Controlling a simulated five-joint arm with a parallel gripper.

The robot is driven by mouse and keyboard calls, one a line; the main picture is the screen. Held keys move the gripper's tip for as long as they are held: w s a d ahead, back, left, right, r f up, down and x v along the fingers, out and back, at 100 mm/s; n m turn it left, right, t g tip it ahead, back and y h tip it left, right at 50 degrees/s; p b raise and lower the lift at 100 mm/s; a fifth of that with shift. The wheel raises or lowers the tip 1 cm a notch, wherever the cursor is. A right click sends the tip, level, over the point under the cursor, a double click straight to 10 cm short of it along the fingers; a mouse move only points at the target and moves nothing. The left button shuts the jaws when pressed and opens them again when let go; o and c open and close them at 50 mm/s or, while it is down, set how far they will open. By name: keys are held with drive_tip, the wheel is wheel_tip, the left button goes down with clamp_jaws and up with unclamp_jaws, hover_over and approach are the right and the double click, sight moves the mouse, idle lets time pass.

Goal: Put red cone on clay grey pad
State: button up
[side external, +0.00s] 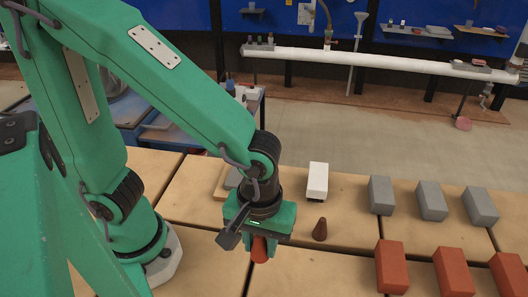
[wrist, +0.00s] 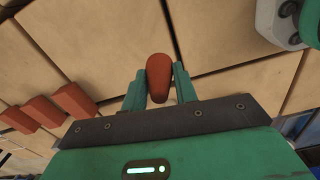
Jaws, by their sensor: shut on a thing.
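My gripper (wrist: 159,88) is shut on the red cone (wrist: 159,70), with a green finger on each side of it. In the side external view my gripper (side external: 258,236) points down, and the red cone (side external: 259,250) shows below it, above the tan work surface. The cone's lower end and its height above the surface are unclear. A grey piece (side external: 232,179) on a light wooden board shows partly behind my gripper. I cannot tell whether it is the clay grey pad. No pad shows clearly in the wrist view.
A dark brown-red cone (side external: 320,230) stands right of my gripper. A white brick (side external: 318,178) stands behind it. Grey bricks (side external: 431,201) and red-orange bricks (side external: 453,272) stand at the right. The tan surface (side external: 345,268) in front is clear.

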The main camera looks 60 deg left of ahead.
drive_tip(key=w+a+r+n, duration=0.2)
drive_tip(key=w+a+n, duration=0.2)
drive_tip(key=a+n, duration=0.4)
drive_tip(key=w+a+r+n, duration=0.2)
drive_tip(key=w+a+n, duration=0.2)
drive_tip(key=a+n, duration=0.5)
drive_tip(key=shift+w+a+n, duration=0.25)
drive_tip(key=shift+w+n, duration=0.05)
drive_tip(key=shift+n, duration=0.2)
hover_over(234, 178)
drive_tip(key=w, duration=0.2)
drive_tip(key=f, duration=0.4)
drive_tip(key=a+f, duration=0.1)
drive_tip(key=f, duration=0.2)
drive_tip(key=shift+s, duration=0.15)
drive_tip(key=shift+f, duration=0.1)
drive_tip(key=shift+f, duration=1.95)
drive_tip(key=shift+f, duration=0.15)
